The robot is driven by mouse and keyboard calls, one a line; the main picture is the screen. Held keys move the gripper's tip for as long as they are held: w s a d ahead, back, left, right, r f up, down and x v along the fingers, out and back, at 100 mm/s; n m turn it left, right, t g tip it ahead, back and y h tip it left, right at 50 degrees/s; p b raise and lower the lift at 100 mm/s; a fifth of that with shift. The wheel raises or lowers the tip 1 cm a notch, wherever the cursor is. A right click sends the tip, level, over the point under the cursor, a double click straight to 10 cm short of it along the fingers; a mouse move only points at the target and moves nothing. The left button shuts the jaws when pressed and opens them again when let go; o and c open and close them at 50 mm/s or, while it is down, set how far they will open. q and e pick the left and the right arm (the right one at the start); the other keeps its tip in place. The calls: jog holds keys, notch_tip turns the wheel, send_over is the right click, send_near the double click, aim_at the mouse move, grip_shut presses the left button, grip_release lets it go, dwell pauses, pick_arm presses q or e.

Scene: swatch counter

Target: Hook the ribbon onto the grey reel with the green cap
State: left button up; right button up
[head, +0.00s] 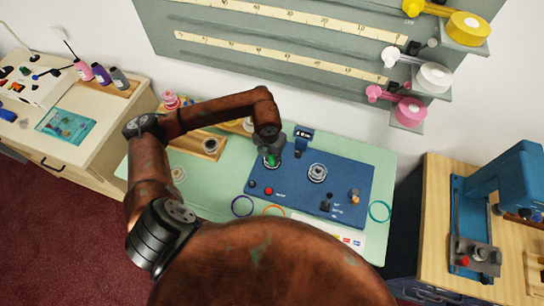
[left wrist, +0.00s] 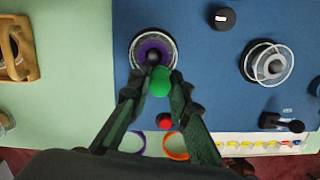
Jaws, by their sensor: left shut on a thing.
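My left gripper (head: 272,152) is over the left part of the blue board (head: 345,197). In the left wrist view its fingers (left wrist: 158,88) are shut on a small round green cap (left wrist: 160,80). Just beyond the cap is a round piece with a pale rim and purple inside (left wrist: 153,50), a dark knob at its middle. I cannot tell whether the cap touches it. A grey reel (head: 317,172) stands upright on the board to the right; it also shows in the left wrist view (left wrist: 268,63). I cannot make out a loose ribbon. My right gripper is out of view.
A red button (head: 268,191), a black lever (head: 327,198) and a small display (head: 304,136) are on the board. Purple (head: 242,206), orange (head: 275,210) and green (head: 380,211) rings lie around it. Yellow, white and pink spools (head: 410,111) hang on the wall rack.

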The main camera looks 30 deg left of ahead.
pick_arm(q)
jog(key=shift+f, duration=0.25)
dwell(0.4)
jog(key=shift+f+b, duration=0.25)
jog(key=shift+b, duration=0.1)
jog(key=shift+f, duration=0.1)
dwell(1.1)
notch_tip(320, 180, up, 2)
jog(key=shift+r+p, duration=0.1)
jog(key=shift+p, duration=0.35)
jog(key=shift+r+p, duration=0.8)
jog(key=shift+r, duration=0.65)
